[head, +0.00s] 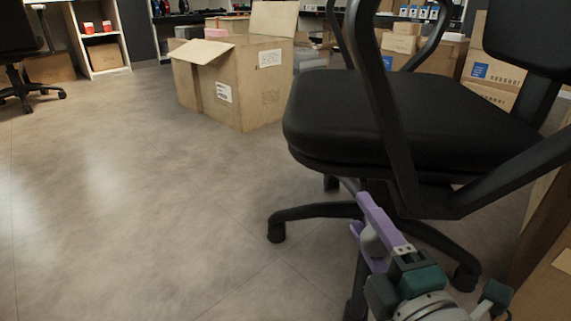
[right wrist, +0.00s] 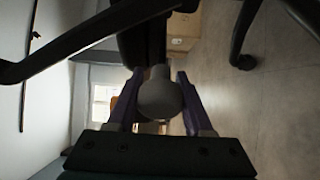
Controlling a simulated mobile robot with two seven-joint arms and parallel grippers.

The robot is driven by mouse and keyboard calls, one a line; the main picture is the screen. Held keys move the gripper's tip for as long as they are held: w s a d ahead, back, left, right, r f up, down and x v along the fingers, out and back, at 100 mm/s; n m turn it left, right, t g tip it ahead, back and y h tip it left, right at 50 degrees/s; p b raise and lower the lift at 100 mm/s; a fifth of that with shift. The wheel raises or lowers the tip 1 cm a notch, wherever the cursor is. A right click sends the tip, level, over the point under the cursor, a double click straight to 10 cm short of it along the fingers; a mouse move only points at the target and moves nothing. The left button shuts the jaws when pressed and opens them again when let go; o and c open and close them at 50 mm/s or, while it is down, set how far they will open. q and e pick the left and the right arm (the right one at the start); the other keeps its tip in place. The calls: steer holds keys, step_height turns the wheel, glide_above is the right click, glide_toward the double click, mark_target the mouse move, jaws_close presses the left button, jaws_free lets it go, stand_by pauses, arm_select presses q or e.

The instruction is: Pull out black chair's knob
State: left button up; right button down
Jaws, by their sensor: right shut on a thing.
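The black chair (head: 400,115) stands at the right of the head view, with its seat, armrests and wheeled base showing. My right gripper (head: 358,213) reaches up under the front of the seat with its purple fingers. It is shut on the chair's knob (head: 372,241), a rounded grey piece between the fingers. In the right wrist view the knob (right wrist: 160,98) sits between the two purple fingers of the right gripper (right wrist: 159,80). My left gripper is not in view.
An open carton (head: 240,85) stands on the floor behind the chair. More cartons (head: 493,70) are stacked at the back right, and another carton (head: 545,285) is close at the lower right. The grey floor (head: 130,200) at left is clear.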

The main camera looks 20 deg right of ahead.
steer(key=shift+c, duration=1.8)
jaws_free()
steer(key=shift+s+a+f, duration=0.1)
steer(key=shift+s+f, duration=0.05)
steer(key=shift+f, duration=0.2)
steer(key=shift+s, duration=0.1)
